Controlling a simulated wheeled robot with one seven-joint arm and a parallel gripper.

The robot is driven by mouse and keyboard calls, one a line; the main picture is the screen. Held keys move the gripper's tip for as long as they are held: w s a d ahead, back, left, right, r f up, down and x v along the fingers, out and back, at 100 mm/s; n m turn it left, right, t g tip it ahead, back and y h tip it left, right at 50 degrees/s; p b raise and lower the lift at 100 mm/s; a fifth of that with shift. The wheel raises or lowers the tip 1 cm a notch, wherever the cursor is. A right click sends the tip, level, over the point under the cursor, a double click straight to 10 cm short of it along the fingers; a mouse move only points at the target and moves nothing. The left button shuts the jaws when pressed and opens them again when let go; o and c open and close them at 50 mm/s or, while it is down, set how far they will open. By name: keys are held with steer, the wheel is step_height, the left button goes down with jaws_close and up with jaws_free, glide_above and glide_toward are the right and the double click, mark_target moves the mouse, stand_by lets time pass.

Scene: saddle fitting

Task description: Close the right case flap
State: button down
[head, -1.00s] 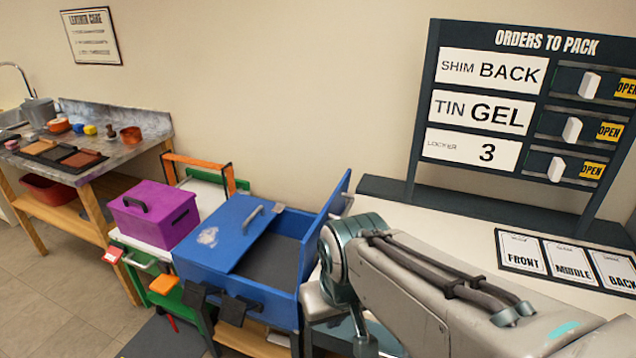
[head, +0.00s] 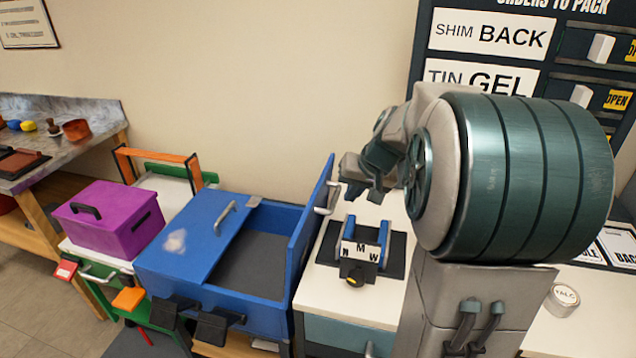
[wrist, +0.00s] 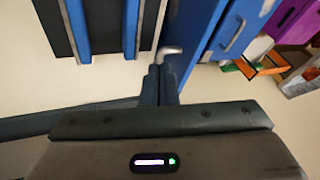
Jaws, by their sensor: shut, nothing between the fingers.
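The blue case (head: 262,310) stands open on its right half. Its left flap (head: 190,240) lies flat over the left side, with a grey handle on top. The right flap (head: 311,225) stands upright along the right edge, with a silver handle (head: 332,198) on its outer face. My gripper (head: 352,192) is shut and empty, just to the right of the upright flap near that handle. In the wrist view the closed fingers (wrist: 161,82) point towards the flap (wrist: 188,35) and its handle end (wrist: 170,50); I cannot tell whether they touch.
A small blue stand with letters (head: 360,250) sits on a dark mat right of the case, below my gripper. A purple box (head: 110,220) stands left of the case. The order board (head: 490,55) is behind my arm. A round tin (head: 563,298) lies at the right.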

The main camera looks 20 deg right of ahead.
steer(key=w+d+f+m+t+b, duration=0.1)
steer(key=w+d, duration=0.1)
steer(key=d, duration=0.3)
steer(key=w+d+f+m, duration=0.1)
steer(key=w+d+f, duration=0.1)
steer(key=w+d, duration=0.15)
steer(key=w+a+f+p, duration=0.1)
steer(key=w+a+f, duration=0.3)
steer(key=w+f, duration=0.3)
steer(key=shift+f+t+p, duration=0.3)
steer(key=shift+f+p, duration=0.05)
steer(key=shift+f, duration=0.1)
steer(key=shift+r, duration=0.1)
